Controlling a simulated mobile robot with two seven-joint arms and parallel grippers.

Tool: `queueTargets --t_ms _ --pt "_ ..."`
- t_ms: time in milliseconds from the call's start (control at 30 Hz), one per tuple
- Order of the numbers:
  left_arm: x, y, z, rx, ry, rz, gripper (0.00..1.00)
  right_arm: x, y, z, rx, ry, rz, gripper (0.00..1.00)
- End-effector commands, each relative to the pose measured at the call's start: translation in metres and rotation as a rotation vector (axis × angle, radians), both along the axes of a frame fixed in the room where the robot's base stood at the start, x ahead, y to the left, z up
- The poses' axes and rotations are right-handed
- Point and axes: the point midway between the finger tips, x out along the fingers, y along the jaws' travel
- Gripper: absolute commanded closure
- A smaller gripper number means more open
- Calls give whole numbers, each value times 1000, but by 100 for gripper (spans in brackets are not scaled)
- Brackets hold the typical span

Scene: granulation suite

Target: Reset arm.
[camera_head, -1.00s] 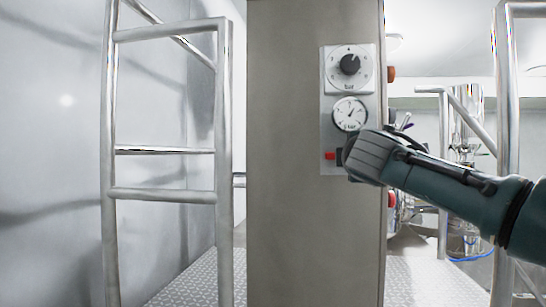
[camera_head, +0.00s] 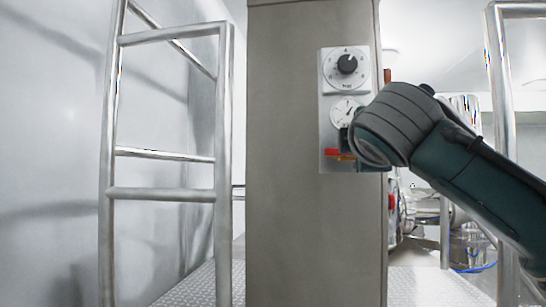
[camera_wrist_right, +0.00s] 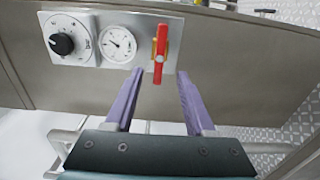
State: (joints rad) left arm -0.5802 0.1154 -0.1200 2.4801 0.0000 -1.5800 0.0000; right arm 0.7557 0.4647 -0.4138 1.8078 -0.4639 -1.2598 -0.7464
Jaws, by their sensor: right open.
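My right arm comes in from the right in the head view, its wrist in front of the lower right part of the control panel; its fingers are hidden there. In the right wrist view my right gripper (camera_wrist_right: 154,88) is open, its two purple fingers apart with nothing between them. A red valve handle (camera_wrist_right: 160,50) on a brass stem lies just beyond the fingertips, apart from them. The red handle also shows in the head view (camera_head: 331,152), beside my wrist. My left gripper is not in view.
The panel on the steel column (camera_head: 290,200) carries a black dial knob (camera_head: 347,64) and a pressure gauge (camera_head: 345,111). Steel railings stand left (camera_head: 224,170) and right (camera_head: 503,80). The floor is chequered plate (camera_head: 205,288).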

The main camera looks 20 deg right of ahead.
Motion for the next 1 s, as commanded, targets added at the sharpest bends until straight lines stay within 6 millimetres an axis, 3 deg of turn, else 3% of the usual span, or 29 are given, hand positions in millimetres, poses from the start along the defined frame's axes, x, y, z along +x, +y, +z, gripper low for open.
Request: queueTargets --t_ms 467,567,667,767,900,1000 --pt "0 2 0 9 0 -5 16 -1 1 0 1 1 1 45" --pt "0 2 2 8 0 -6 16 -2 4 -10 27 17 11 45" --pt "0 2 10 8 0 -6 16 -10 16 -43 128 68 38 45" --pt "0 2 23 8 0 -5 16 -34 36 -99 318 161 62 45" --pt "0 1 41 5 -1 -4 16 -96 68 -180 651 319 33 45" --pt "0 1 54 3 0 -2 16 -154 87 -223 881 427 -42 45"
